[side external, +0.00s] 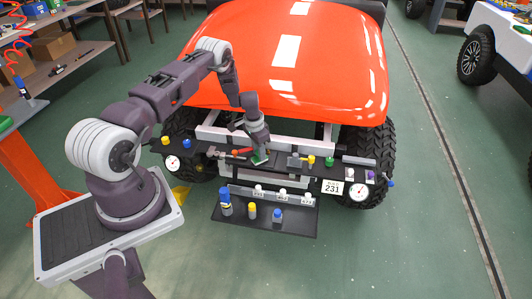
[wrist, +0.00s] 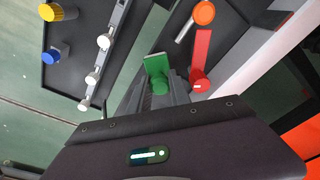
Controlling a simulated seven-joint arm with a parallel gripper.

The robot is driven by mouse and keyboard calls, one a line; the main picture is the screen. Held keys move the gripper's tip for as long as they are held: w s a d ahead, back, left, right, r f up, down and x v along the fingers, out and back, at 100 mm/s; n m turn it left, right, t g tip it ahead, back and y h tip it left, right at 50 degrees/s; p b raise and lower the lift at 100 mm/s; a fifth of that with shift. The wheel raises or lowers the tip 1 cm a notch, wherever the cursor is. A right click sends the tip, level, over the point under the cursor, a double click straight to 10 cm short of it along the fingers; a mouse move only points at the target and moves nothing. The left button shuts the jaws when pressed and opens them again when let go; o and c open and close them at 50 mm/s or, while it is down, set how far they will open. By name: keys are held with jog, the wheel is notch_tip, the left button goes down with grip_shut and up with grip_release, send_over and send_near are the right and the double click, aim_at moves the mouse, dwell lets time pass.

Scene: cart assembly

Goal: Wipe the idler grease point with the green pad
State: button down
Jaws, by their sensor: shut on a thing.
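My gripper (side external: 259,153) is over the middle of the black board (side external: 222,162) at the front of the red cart. It is shut on the green pad (side external: 260,160), which sits low at the board. In the wrist view the pad (wrist: 155,66) stands out beyond the fingertips, with a round green part at its near end. I cannot tell whether the pad touches anything. I cannot tell which fitting is the idler grease point.
A red-handled tool (wrist: 200,58) and an orange-capped piece (wrist: 204,13) lie close beside the pad. A lower tray (side external: 305,225) holds blue and yellow pieces, with several white knobs (side external: 258,189) on its back rail. The red hood (side external: 285,70) rises behind.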

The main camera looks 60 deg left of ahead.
jog(key=shift+s+a, duration=0.35)
jog(key=shift+r, duration=4.15)
